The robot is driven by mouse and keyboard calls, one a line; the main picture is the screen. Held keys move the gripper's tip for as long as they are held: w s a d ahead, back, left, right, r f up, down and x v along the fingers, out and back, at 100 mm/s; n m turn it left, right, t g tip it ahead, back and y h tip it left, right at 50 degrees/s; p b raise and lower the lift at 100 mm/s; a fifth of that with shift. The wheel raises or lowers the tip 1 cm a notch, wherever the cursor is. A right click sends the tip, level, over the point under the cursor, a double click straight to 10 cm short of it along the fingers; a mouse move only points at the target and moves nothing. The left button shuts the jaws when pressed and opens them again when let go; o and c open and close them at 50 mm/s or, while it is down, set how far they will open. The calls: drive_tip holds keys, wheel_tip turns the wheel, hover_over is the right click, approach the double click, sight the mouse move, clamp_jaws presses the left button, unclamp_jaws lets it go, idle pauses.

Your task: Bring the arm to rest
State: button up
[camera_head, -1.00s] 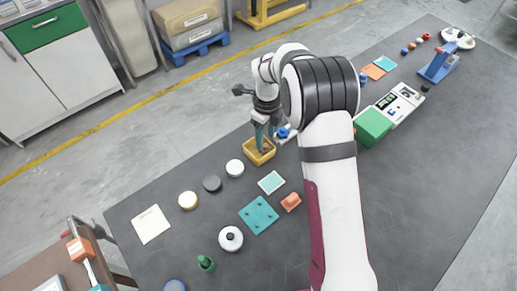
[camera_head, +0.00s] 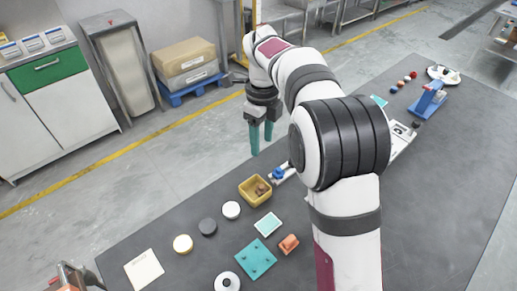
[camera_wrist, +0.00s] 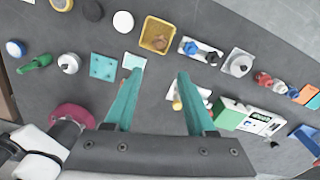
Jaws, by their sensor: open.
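My gripper (camera_head: 261,137) is raised above the far edge of the dark table, in the upper middle of the head view. Its two teal fingers are apart with nothing between them, and they point down. In the wrist view the open fingers (camera_wrist: 158,103) frame bare table and a small pale item on a white plate (camera_wrist: 188,94) beyond. The yellow bin (camera_head: 255,191) stands on the table below my gripper, with a small brown thing inside. The bin also shows in the wrist view (camera_wrist: 145,40).
On the table (camera_head: 330,235) lie a teal block (camera_head: 255,259), an orange piece (camera_head: 289,244), round lids (camera_head: 183,244) and a white square (camera_head: 143,269). A blue stand (camera_head: 428,100) is at the far right.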

drive_tip(key=s+d+r+n, duration=0.5)
drive_tip(key=s, duration=0.4)
drive_tip(key=s+d+f+n+y, duration=0.1)
drive_tip(key=s+d+f+n, duration=0.1)
drive_tip(key=s+n, duration=0.4)
drive_tip(key=s+d+f+n, duration=0.2)
drive_tip(key=s+n, duration=0.5)
drive_tip(key=s, duration=1)
drive_tip(key=shift+s+d+f+y, duration=0.25)
drive_tip(key=shift+d+f+y, duration=0.1)
drive_tip(key=shift+y, duration=0.05)
